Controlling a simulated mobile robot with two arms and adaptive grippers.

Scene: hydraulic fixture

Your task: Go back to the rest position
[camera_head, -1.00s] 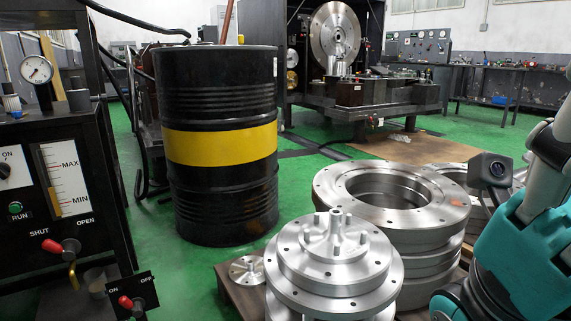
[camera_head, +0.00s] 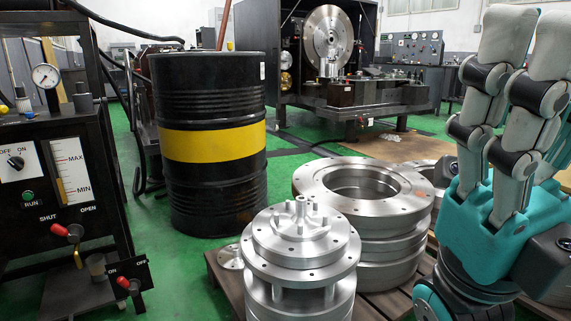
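My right gripper (camera_head: 532,45) stands at the right edge with its teal palm low and its pale grey fingers pointing up. The fingers are extended and nothing shows between them. It is to the right of the stacked metal rings (camera_head: 382,205) and overlaps part of the view behind it. It appears apart from them. My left gripper is out of view. A flanged metal part (camera_head: 300,240) stands upright on the pallet in front of the rings.
A black drum (camera_head: 210,140) with a yellow band stands left of centre. A control panel (camera_head: 60,185) with a gauge (camera_head: 46,76) and red-knobbed levers is at the left. The pallet (camera_head: 375,308) bears the metal parts. A large machine (camera_head: 340,65) stands behind on green floor.

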